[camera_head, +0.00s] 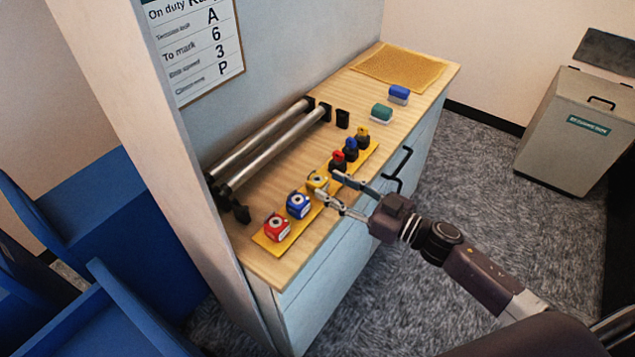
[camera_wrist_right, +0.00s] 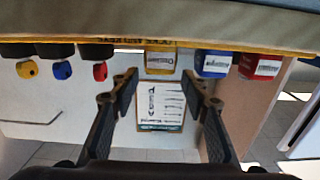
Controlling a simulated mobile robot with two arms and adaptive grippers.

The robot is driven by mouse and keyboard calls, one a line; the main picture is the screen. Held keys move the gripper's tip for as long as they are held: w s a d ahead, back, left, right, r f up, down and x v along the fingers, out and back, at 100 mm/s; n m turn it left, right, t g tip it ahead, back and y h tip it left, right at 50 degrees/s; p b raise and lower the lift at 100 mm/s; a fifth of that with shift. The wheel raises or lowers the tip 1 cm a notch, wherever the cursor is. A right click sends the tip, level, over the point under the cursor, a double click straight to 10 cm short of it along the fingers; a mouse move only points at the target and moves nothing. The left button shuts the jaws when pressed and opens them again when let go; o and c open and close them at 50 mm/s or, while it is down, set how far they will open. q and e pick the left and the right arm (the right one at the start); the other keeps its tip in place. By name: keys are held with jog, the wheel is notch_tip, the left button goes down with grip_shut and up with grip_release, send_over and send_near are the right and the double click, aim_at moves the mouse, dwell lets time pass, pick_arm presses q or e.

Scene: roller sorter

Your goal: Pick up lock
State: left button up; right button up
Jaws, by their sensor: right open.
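Red (camera_head: 277,228), blue (camera_head: 298,205) and yellow (camera_head: 316,180) blocks with round faces stand in a row on a yellow strip (camera_head: 266,244). Red (camera_head: 338,157), blue (camera_head: 351,144) and yellow (camera_head: 362,132) pieces with black bodies stand farther along. I cannot tell which of these is the lock. My right gripper (camera_head: 327,184) is open at the yellow block, its fingers pointing toward it. In the right wrist view the yellow block (camera_wrist_right: 160,63) lies ahead, between the open fingertips (camera_wrist_right: 162,79). I cannot tell if they touch it. My left gripper is out of view.
Two metal rollers (camera_head: 265,147) lie behind the row on the wooden counter (camera_head: 420,82). A green block (camera_head: 381,112), a blue-grey block (camera_head: 399,95) and a tan mat (camera_head: 400,66) are farther back. A black drawer handle (camera_head: 398,170) sticks out at the front, beside my right gripper. A grey bin (camera_head: 575,130) stands right.

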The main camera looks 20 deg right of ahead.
aim_at(325, 184)
jog(key=p+x, duration=0.1)
jog(key=x, duration=0.3)
jog(key=shift+w+a, duration=0.15)
jog(key=shift+w+a+f, duration=0.1)
jog(key=shift+w+a, duration=0.1)
jog(key=shift+w, duration=0.05)
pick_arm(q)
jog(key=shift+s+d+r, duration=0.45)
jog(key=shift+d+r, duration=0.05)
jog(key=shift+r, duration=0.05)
pick_arm(e)
jog(key=c, duration=1)
